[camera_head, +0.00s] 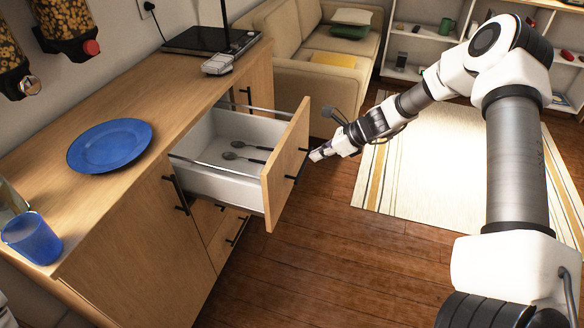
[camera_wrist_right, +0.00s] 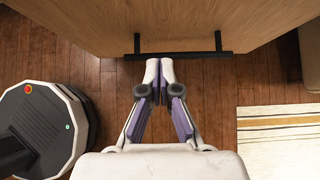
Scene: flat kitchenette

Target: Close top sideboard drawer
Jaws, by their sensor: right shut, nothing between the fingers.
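The top sideboard drawer (camera_head: 222,180) stands pulled out from the wooden sideboard (camera_head: 178,88) in the head view. Two dark spoons (camera_head: 245,152) lie inside it. Its wooden front carries a dark bar handle (camera_head: 298,164), which also shows in the right wrist view (camera_wrist_right: 180,55). My right gripper (camera_head: 314,155) is shut and empty, in front of the drawer front and close to the handle. In the right wrist view its fingertips (camera_wrist_right: 160,62) are together just below the handle bar; I cannot tell whether they touch it. My left gripper is not in view.
A blue plate (camera_head: 109,146) and a blue cup (camera_head: 31,238) stand on the sideboard top. Lower drawers (camera_head: 225,237) are shut. A beige sofa (camera_head: 305,80) stands behind. Wooden floor (camera_head: 330,260) and a striped rug (camera_head: 420,170) lie open to the right.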

